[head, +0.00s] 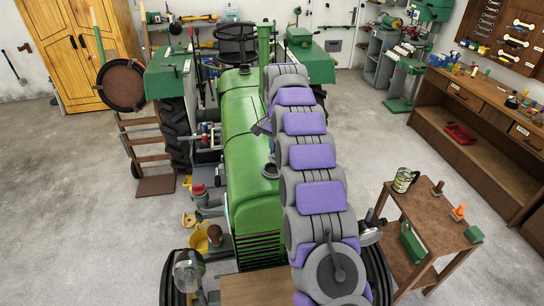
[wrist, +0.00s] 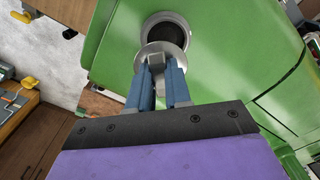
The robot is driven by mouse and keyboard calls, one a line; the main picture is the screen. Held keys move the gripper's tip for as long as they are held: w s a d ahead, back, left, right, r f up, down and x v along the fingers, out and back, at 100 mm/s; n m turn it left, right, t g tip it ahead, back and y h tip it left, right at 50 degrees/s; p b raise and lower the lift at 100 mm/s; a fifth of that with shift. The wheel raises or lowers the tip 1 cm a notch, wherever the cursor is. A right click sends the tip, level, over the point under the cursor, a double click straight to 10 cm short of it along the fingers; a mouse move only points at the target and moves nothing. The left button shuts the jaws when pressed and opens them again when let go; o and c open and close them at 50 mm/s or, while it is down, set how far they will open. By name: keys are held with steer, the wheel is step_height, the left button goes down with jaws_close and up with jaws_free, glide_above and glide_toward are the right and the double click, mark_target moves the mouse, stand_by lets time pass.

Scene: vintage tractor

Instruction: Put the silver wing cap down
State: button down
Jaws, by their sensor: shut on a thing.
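The silver wing cap (wrist: 160,46) is between the two blue fingers of my gripper (wrist: 160,70) in the wrist view. The fingers are shut on its raised wing, and its round silver disc shows beyond them. A round dark opening (wrist: 168,27) in the green tractor hood (wrist: 115,45) lies just past the cap, and the cap overlaps its near edge in the picture. I cannot tell the gap between cap and hood. In the head view my arm reaches along the right side of the green hood (head: 241,130); the cap cannot be made out there.
A small wooden side table (head: 432,222) right of the tractor holds a patterned mug (head: 404,180), a green box (head: 412,242) and other small things. A wooden workbench (head: 470,140) stands along the right wall.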

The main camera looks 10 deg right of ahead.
mark_target(273, 157)
steer(key=shift+w+a+f, duration=0.1)
steer(key=shift+a, duration=0.75)
steer(key=shift+d+f+p, duration=0.1)
steer(key=shift+f+p, duration=0.35)
steer(key=shift+f, duration=0.75)
steer(key=shift+s+f, duration=0.25)
steer(key=shift+f, duration=0.25)
steer(key=shift+w+f, duration=0.1)
steer(key=shift+w, duration=0.1)
steer(key=c, duration=1.1)
jaws_free()
steer(key=shift+w, duration=0.1)
steer(key=shift+o, duration=0.2)
steer(key=shift+d, duration=0.1)
